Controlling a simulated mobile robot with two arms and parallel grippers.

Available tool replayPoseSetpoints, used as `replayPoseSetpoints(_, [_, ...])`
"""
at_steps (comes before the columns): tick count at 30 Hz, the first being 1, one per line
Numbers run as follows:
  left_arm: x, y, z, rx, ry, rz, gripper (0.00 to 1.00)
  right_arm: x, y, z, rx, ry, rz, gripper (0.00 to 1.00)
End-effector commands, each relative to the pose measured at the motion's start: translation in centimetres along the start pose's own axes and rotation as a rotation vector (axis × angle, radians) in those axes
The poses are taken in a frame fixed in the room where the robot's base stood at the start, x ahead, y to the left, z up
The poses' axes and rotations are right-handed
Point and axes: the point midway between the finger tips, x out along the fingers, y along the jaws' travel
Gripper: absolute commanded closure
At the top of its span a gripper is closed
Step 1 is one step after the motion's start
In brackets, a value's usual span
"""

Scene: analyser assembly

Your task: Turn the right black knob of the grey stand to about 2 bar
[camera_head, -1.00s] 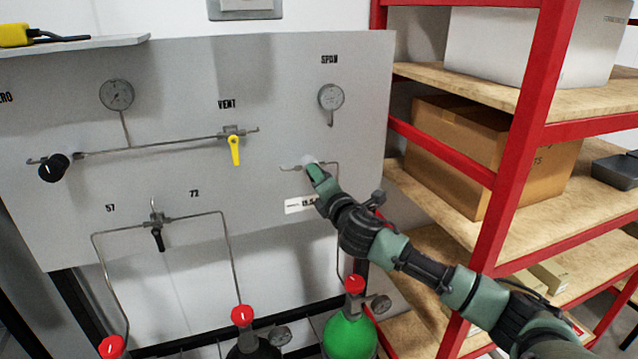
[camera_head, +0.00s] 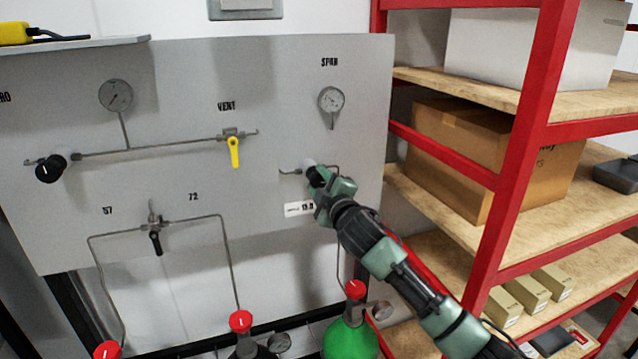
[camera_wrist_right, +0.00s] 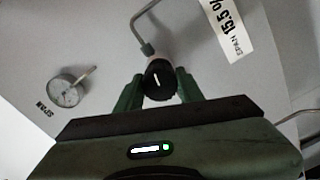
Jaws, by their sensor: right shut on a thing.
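The grey stand (camera_head: 270,215) is an upright panel with gauges and thin pipes. Its right black knob (camera_wrist_right: 160,80) has a white mark and sits between the fingers of my right gripper (camera_wrist_right: 158,90), which is shut on it. In the head view my right gripper (camera_head: 318,180) covers the knob. The SPAN gauge (camera_head: 331,99) is above the knob; it also shows in the wrist view (camera_wrist_right: 66,91). Its needle is too small to read surely. The left black knob (camera_head: 52,168) is free at the panel's left. My left gripper is not in view.
A yellow vent lever (camera_head: 234,152) and a black lever (camera_head: 156,242) stick out from the panel. Red-framed shelves (camera_head: 515,150) with boxes stand close at the right. Gas bottles with red caps, one green (camera_head: 350,340), stand below the panel.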

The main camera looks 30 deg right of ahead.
Motion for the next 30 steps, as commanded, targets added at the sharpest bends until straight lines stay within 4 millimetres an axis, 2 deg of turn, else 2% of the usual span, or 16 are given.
replayPoseSetpoints(18, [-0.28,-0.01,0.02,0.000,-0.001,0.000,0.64,0.01,0.15,-0.03,0.572,0.000,0.002,1.00])
replayPoseSetpoints(30, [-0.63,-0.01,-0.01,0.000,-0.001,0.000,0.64,0.01,0.18,-0.01,0.800,0.001,0.002,1.00])
